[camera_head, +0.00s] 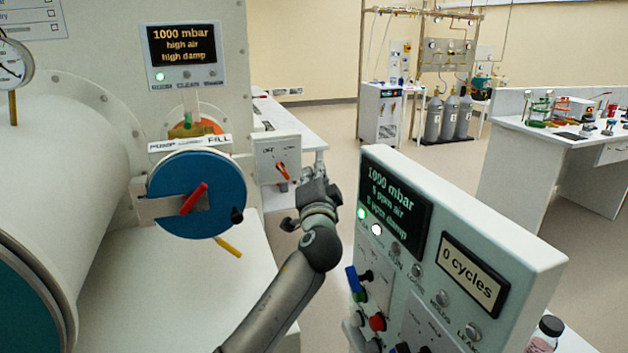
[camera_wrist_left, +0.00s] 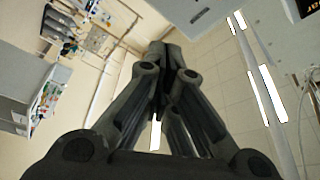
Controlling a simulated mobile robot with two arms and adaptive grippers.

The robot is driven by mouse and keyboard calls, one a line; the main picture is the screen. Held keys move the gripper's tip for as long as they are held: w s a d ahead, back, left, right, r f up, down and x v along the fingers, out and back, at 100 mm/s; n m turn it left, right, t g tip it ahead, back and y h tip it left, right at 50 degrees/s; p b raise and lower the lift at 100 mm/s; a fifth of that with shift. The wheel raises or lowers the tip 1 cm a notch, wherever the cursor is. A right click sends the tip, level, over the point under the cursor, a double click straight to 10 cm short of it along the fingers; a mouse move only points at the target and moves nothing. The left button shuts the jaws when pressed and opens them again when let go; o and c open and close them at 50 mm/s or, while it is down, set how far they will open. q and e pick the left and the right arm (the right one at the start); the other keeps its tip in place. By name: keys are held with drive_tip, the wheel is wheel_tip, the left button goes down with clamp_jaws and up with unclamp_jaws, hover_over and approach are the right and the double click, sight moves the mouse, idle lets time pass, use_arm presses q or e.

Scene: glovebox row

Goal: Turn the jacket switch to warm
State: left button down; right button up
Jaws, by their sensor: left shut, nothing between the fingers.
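A small white switch plate (camera_head: 266,150) with an orange knob (camera_head: 282,171) stands beside the large blue round door. It looks like the jacket switch, but its labels are too small to read. The knob sits tilted, and I cannot tell which position it marks. My left gripper (camera_head: 319,170) is just right of the plate, fingers up, apparently apart from the knob. In the left wrist view its fingers (camera_wrist_left: 162,58) are shut together with nothing between them. The knob is not identifiable there. My right gripper is not in view.
The blue door (camera_head: 215,222) with a red handle (camera_head: 194,198) is left of the switch. A control console (camera_head: 525,255) reading 1000 mbar and 0 cycles stands close on the right of my left arm. An upper display (camera_head: 181,45) reads high air, high damp. Open floor lies behind.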

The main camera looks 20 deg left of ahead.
sight(283, 171)
use_arm(q)
drive_tip(key=a, duration=0.1)
drive_tip(key=w+a+f+p, duration=0.1)
drive_tip(key=w+a+p, duration=0.1)
drive_tip(key=a, duration=0.1)
drive_tip(key=shift+f, duration=0.2)
idle(0.3)
drive_tip(key=shift+a, duration=0.1)
